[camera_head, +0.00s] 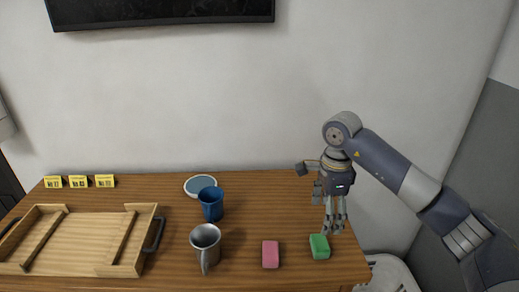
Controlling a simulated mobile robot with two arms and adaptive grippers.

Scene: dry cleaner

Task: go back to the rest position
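My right arm comes in from the right, and its gripper (333,231) points down over the right end of the wooden table (180,188). Its fingers look apart with nothing visible between them. A green sponge (319,246) lies just in front of and slightly left of the fingertips; I cannot tell whether they touch it. My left gripper is not in view.
A wooden tray (134,240) fills the left. Yellow cards (78,182) stand behind it. A white basket (388,274) is beyond the table's right edge.

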